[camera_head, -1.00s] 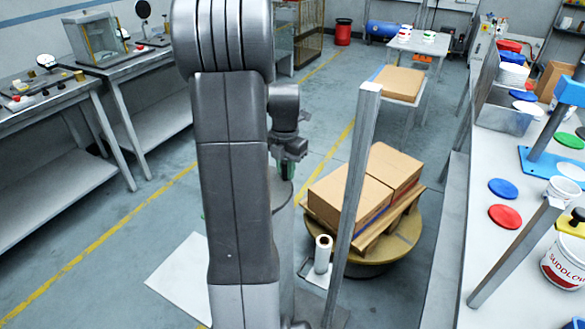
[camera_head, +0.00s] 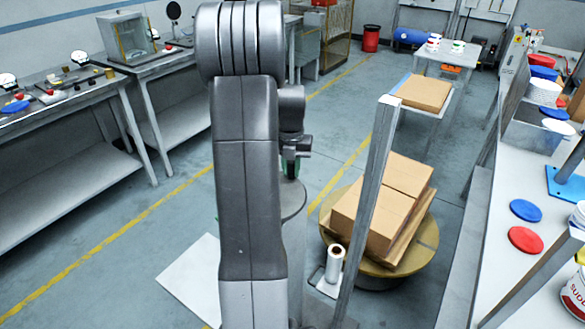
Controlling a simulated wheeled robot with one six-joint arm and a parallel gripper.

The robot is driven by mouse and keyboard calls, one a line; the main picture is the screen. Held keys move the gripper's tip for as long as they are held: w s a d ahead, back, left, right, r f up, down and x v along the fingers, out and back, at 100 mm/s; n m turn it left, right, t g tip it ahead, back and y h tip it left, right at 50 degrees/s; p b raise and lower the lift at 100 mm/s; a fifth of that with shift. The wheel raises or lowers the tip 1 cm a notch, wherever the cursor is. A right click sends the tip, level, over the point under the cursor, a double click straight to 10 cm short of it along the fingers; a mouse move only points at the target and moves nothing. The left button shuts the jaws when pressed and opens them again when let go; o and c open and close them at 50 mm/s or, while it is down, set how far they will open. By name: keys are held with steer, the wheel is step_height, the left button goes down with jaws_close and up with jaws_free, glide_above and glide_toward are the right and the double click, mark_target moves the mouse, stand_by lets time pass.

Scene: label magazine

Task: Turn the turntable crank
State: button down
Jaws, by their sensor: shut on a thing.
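The turntable (camera_head: 425,243) is a round yellowish disc on the floor right of the middle, partly hidden by a grey post. It bears a tilted wooden pallet with cardboard boxes (camera_head: 398,188). My gripper (camera_head: 290,168) is behind my arm, pointing down above a grey round plate (camera_head: 291,200) left of the turntable. The rest of the crank is hidden by my arm.
A grey post (camera_head: 368,215) stands in front of the turntable, with a white film roll (camera_head: 334,264) beside it. A white counter (camera_head: 500,262) with lids and buckets runs along the right. Benches (camera_head: 75,97) line the left. A white sheet (camera_head: 195,278) lies on the floor.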

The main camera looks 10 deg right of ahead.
steer(key=shift+r, duration=0.1)
steer(key=c, duration=1.3)
jaws_free()
step_height(320, 180, up, 14)
steer(key=shift+b, duration=0.4)
steer(key=shift+c, duration=0.3)
